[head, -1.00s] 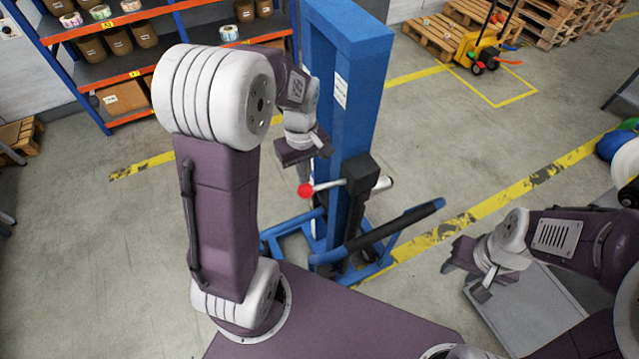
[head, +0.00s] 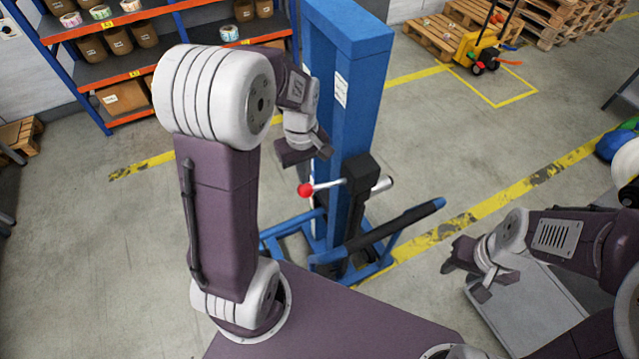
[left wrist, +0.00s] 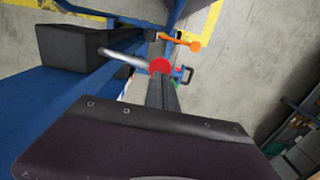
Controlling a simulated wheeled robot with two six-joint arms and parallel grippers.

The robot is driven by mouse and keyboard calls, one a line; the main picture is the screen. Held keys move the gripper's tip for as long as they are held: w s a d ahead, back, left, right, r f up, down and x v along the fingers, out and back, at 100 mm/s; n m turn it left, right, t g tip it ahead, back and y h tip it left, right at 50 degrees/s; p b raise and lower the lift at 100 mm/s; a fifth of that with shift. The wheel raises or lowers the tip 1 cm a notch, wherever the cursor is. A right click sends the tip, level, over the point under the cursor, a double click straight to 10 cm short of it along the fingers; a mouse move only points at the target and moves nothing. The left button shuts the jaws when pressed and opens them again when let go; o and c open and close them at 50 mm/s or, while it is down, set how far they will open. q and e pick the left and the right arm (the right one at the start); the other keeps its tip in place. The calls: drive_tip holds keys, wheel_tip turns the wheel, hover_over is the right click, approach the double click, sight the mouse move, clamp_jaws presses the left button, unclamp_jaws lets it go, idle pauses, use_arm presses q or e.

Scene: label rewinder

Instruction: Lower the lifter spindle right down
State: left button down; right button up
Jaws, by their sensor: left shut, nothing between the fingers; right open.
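The lifter has a blue mast (head: 357,75) and a black carriage box (head: 362,173) partway up it. A silver lever with a red ball knob (head: 305,190) sticks out to the left. My left gripper (head: 318,152) is shut and empty, above the knob in the head view. In the left wrist view, its dark fingers (left wrist: 160,88) point at the red knob (left wrist: 160,65); I cannot tell whether they touch. My right gripper (head: 465,280) is open and empty at the lower right.
The lifter's black push handle (head: 390,229) and blue base legs (head: 292,228) are in front of the mast. A grey cabinet or table (head: 535,300) lies under my right gripper. Shelving (head: 110,75) stands at the back left. Free floor surrounds the lifter.

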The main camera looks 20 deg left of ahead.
sight(305, 191)
use_arm(q)
drive_tip(key=shift+f+b, duration=2.6)
drive_tip(key=shift+f, duration=1.15)
drive_tip(key=shift+r, duration=0.1)
idle(1.9)
wheel_tip(305, 191, up, 10)
drive_tip(key=p, duration=0.9)
drive_tip(key=shift+f, duration=0.5)
